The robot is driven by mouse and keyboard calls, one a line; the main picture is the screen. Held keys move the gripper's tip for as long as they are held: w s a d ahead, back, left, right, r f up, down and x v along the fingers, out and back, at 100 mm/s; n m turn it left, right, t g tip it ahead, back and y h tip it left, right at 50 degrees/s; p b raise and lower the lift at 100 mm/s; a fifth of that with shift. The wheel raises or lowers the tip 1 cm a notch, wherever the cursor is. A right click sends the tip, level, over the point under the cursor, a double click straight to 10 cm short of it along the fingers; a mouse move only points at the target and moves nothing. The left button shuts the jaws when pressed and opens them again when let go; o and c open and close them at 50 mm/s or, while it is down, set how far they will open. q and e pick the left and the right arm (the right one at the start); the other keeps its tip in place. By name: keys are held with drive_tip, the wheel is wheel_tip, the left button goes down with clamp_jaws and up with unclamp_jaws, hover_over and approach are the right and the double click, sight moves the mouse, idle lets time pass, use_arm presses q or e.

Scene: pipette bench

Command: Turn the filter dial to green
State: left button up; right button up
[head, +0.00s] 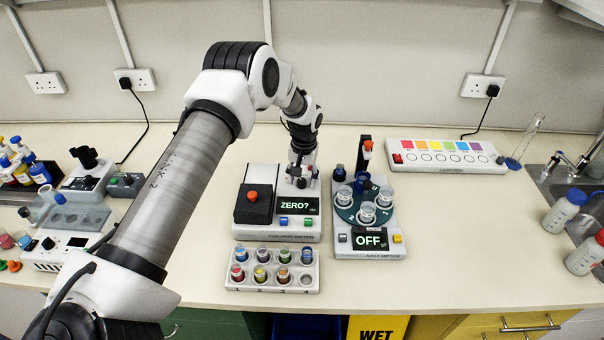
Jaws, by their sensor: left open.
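The white colour meter (262,232) stands mid-bench with a black lid and red knob (253,196). My left gripper (302,181) points down over the meter's back right part, just behind the display. It is open, and nothing shows between its fingers. The filter dial cannot be made out; the gripper covers that part of the meter, so its setting and any contact are hidden. My right gripper is out of view.
A rack of colour-capped vials (274,286) lies in front of the meter. Close on the right is a carousel device (370,251) showing "OFF". A colour-strip panel (447,167) stands at the back right. Open bench lies at the right front.

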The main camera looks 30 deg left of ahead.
use_arm(q)
drive_tip(key=shift+w+a+f, duration=0.1)
drive_tip(key=shift+w+f, duration=0.1)
drive_tip(key=shift+f, duration=0.2)
drive_tip(key=shift+s+r, duration=0.1)
drive_tip(key=shift+r, duration=0.05)
drive_tip(key=shift+c, duration=0.3)
drive_tip(key=shift+s+d+r, duration=0.25)
clamp_jaws()
drive_tip(key=shift+f, duration=0.1)
drive_tip(key=shift+f+m+b, duration=0.15)
drive_tip(key=shift+m+b, duration=0.85)
drive_tip(key=shift+m, duration=0.3)
drive_tip(key=m+b, duration=0.1)
drive_tip(key=m, duration=0.2)
drive_tip(key=shift+s+a+m+b, duration=0.1)
drive_tip(key=shift+m+b, duration=0.4)
drive_tip(key=shift+m, duration=0.6)
